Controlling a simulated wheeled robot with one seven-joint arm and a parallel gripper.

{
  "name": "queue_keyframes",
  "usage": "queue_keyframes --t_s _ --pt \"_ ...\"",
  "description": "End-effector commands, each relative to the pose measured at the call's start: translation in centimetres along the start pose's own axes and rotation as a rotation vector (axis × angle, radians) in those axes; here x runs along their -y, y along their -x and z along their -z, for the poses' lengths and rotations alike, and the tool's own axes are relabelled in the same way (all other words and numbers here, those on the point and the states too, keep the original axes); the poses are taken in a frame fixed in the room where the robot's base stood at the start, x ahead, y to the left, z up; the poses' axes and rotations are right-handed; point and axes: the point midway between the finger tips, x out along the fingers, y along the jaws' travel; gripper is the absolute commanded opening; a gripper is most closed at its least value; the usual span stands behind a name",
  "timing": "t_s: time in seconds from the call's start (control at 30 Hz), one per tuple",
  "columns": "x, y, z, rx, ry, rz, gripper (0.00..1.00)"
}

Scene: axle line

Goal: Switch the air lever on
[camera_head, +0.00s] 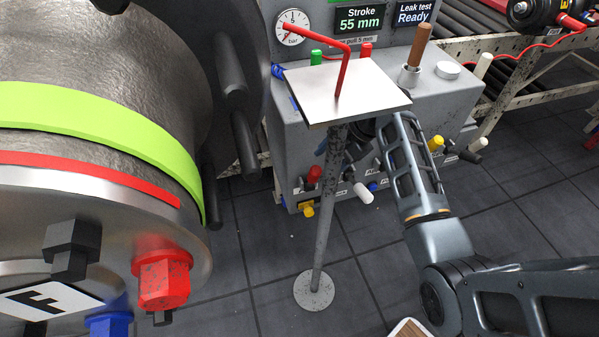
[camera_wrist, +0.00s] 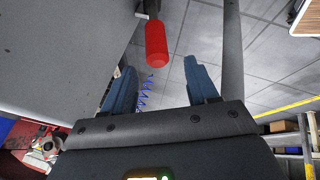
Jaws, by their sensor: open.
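Several levers with coloured grips stick out from the front of the grey console in the head view: a red one (camera_head: 314,175), a yellow one (camera_head: 308,210), a white one (camera_head: 363,193) and another yellow one (camera_head: 436,143). Their labels are too small to read, so I cannot tell which is the air lever. In the wrist view a red grip (camera_wrist: 157,42) lies just beyond my gripper (camera_wrist: 160,66), roughly between the fingertips and apart from them. My gripper is open and empty. In the head view it is mostly hidden behind the stand's plate.
A stand with a square metal plate (camera_head: 345,88) and a red bent rod (camera_head: 344,68) stands before the console (camera_head: 290,135). A large metal drum with a green band (camera_head: 110,125) fills the left. A roller rack (camera_head: 540,70) is at the back right. Floor (camera_head: 260,270) is open below.

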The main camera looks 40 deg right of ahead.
Motion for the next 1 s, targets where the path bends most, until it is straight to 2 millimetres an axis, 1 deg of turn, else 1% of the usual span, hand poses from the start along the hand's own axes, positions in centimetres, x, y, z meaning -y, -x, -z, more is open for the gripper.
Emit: queue_keyframes --t_s 0.07,0.17,0.4,0.5,0.6,0.73,0.97,1.0 --pt "-0.2 0.0 -0.2 -0.006 0.011 0.008 0.58" --pt "-0.2 -0.9 -0.2 -0.008 0.016 0.010 0.58" --pt "-0.1 -4.6 -0.1 -0.007 0.015 0.010 0.58" --pt "-0.1 -5.9 -0.1 -0.007 0.015 0.009 0.58" --pt "-0.2 -6.8 -0.1 -0.006 0.015 0.008 0.58" --pt "-0.1 -7.4 -0.1 -0.005 0.014 0.007 0.58" --pt "-0.1 -7.5 -0.1 -0.005 0.014 0.006 0.58" --pt "-0.1 -7.5 -0.1 -0.005 0.014 0.006 0.57"
